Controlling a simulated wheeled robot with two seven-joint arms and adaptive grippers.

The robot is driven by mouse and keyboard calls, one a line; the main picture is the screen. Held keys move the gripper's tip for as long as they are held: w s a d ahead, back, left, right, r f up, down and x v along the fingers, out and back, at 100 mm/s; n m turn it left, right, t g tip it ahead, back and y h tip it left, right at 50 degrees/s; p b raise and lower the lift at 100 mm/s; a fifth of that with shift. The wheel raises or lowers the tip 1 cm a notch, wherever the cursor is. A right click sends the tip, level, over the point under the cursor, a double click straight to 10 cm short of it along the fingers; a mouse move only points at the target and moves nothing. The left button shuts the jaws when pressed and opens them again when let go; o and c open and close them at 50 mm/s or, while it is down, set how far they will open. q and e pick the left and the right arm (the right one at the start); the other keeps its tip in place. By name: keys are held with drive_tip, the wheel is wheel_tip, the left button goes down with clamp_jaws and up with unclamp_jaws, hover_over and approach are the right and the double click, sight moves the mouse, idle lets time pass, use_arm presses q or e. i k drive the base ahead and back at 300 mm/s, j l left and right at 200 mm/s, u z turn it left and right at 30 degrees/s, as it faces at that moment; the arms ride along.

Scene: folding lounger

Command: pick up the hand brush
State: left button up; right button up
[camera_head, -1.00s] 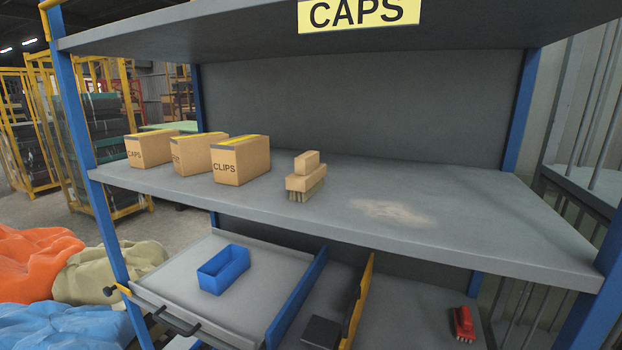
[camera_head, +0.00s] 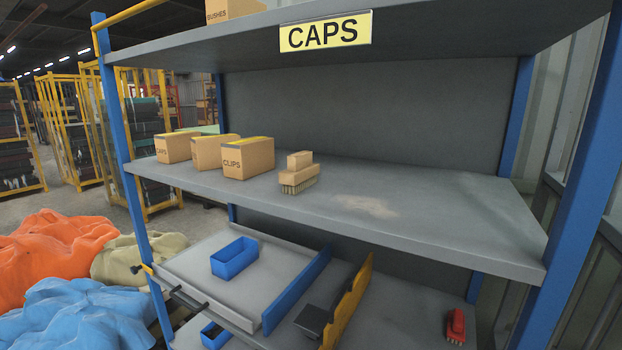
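The hand brush (camera_head: 299,178) has a pale wooden body with a raised block on top and bristles facing down. It rests on the middle shelf (camera_head: 430,233), just right of the box marked CLIPS. A dusty pale patch (camera_head: 365,206) lies on the shelf to its right. A second, red brush-like object (camera_head: 456,326) lies on the lower shelf at the right; I cannot tell exactly what it is. Neither of my grippers shows in the head view.
Several cardboard boxes, including the CLIPS box (camera_head: 248,158), stand left of the brush. Below are a blue bin (camera_head: 234,257) on a pulled-out tray and a yellow divider (camera_head: 347,303). Blue posts (camera_head: 127,170) frame the shelf. Orange and blue sacks (camera_head: 80,315) lie at the left.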

sight(301, 173)
drive_tip(key=k+l+u, duration=0.1)
drive_tip(key=k+l, duration=0.25)
drive_tip(key=l, duration=0.15)
drive_tip(key=k+l, duration=0.35)
drive_tip(key=i+l+u, duration=0.05)
drive_tip(key=l, duration=0.05)
